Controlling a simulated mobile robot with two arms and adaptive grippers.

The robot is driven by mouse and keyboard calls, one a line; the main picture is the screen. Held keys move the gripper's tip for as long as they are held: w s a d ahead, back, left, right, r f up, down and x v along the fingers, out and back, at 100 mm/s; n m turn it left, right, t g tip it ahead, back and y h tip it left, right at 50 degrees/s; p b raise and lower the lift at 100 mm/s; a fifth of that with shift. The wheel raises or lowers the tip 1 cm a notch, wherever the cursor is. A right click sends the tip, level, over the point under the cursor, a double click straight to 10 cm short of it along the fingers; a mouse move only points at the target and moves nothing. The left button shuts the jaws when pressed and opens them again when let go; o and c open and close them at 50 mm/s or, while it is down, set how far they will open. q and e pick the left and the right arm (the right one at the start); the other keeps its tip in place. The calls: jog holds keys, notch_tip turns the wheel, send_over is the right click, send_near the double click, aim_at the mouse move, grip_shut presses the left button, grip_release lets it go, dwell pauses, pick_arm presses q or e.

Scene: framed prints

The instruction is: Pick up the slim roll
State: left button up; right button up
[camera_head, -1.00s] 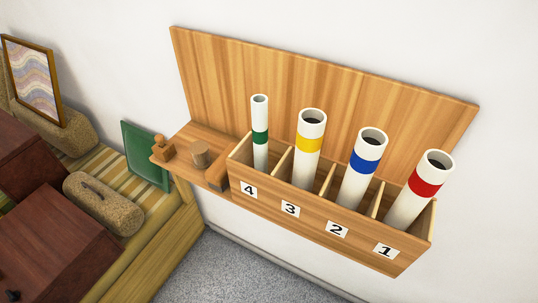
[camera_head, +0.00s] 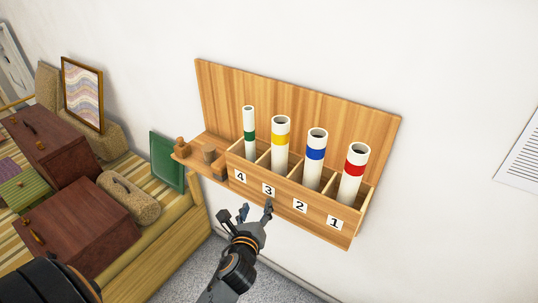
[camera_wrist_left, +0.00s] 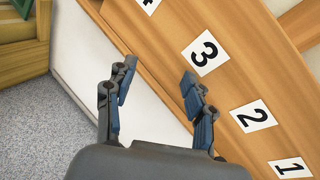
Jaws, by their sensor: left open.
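The slim roll (camera_head: 249,131) is a thin white tube with a green band. It stands upright in compartment 4 of the wooden wall rack (camera_head: 290,198), at the rack's left end. My left gripper (camera_head: 256,210) is open and empty in front of the rack, below labels 4 and 3. In the left wrist view, my left gripper (camera_wrist_left: 155,92) has its fingers apart, with the rack front and label 3 (camera_wrist_left: 205,53) beyond them. The roll does not show in that view. My right gripper is not in view.
Thicker rolls with yellow (camera_head: 281,140), blue (camera_head: 316,158) and red (camera_head: 354,172) bands stand in compartments 3, 2 and 1. A small shelf with wooden pieces (camera_head: 209,154) adjoins the rack's left. A striped bench with brown cases (camera_head: 80,225) is at left.

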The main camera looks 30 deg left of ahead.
pick_arm(q)
notch_tip(320, 180, up, 8)
jog(key=r+m+t+y, duration=0.1)
jog(key=m, duration=0.1)
jog(key=m+t+y+p, duration=0.1)
jog(key=p, duration=0.1)
send_near(249, 141)
jog(key=x, duration=0.6)
jog(key=shift+w+d+p, duration=0.1)
jog(key=shift+w+p, duration=0.1)
jog(key=shift+p, duration=0.15)
jog(key=p+x, duration=0.1)
jog(key=x, duration=0.4)
jog(key=shift+w+a, duration=0.1)
jog(key=shift+a, duration=0.15)
jog(key=shift+r, duration=0.1)
jog(key=shift+c, duration=1)
grip_shut()
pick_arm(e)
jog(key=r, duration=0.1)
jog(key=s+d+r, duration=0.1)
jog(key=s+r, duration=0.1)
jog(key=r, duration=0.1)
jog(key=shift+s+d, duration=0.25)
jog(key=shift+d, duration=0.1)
